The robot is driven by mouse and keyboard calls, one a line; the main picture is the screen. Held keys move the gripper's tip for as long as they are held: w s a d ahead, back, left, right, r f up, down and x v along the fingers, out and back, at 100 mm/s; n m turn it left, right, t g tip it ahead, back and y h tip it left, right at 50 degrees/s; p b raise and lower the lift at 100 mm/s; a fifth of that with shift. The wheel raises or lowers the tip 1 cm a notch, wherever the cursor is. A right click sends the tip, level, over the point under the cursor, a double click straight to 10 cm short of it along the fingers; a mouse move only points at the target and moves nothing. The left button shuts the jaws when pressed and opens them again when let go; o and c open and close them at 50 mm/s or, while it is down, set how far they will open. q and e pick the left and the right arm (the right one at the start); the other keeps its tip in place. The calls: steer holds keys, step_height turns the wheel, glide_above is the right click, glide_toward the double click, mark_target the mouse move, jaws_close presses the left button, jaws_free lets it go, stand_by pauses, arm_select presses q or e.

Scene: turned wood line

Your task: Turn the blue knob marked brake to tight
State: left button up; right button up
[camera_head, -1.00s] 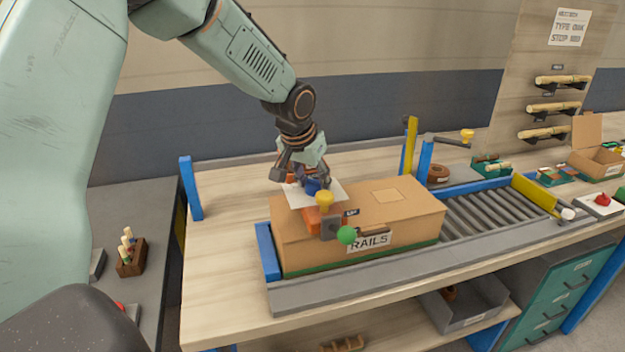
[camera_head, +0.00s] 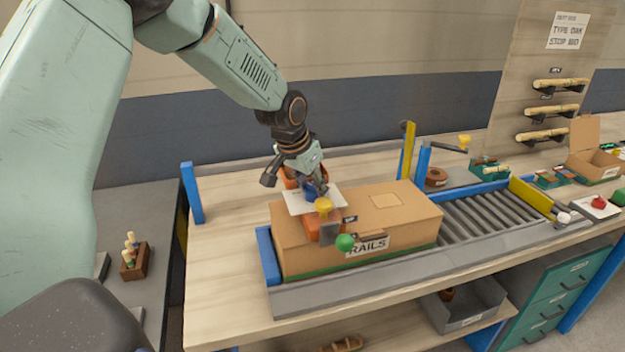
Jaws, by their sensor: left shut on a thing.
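The blue knob (camera_head: 311,193) sits on top of an orange device (camera_head: 318,222) that rests on a closed cardboard box marked RAILS (camera_head: 412,218). My left gripper (camera_head: 313,187) comes down from above and is shut on the blue knob, which its fingers partly hide. A yellow knob (camera_head: 323,205) stands just in front of the blue one, and a green ball-shaped knob (camera_head: 345,242) is at the device's front right. Any mark on the blue knob is too small to read. My right gripper is not in view.
The box stands at the left end of a roller conveyor (camera_head: 492,215), beside a blue end stop (camera_head: 268,255). A blue post (camera_head: 193,192) rises at the bench's left. A crank with a yellow knob (camera_head: 463,142) stands behind the conveyor. Bare bench lies left of the box.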

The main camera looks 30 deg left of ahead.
arm_select(q)
steer(key=shift+r+m, duration=0.1)
steer(key=shift+m, duration=0.3)
steer(key=shift+w+a+m+h, duration=0.15)
steer(key=shift+m+h, duration=0.25)
steer(key=shift+m, duration=0.3)
steer(key=m+h+b, duration=0.1)
steer(key=m+b, duration=0.1)
steer(key=m, duration=0.2)
steer(key=shift+g, duration=0.4)
steer(key=m+h+b, duration=0.1)
steer(key=m, duration=0.2)
steer(key=shift+w+a+g, duration=0.1)
steer(key=shift+g, duration=0.3)
steer(key=m, duration=0.2)
steer(key=shift+m+g+h, duration=0.3)
steer(key=shift+g+h, duration=0.1)
steer(key=shift+w+m+g, duration=0.1)
steer(key=shift+m+g, duration=0.7)
steer(key=shift+m, duration=1.1)
steer(key=o, duration=1.2)
steer(key=shift+c, duration=0.2)
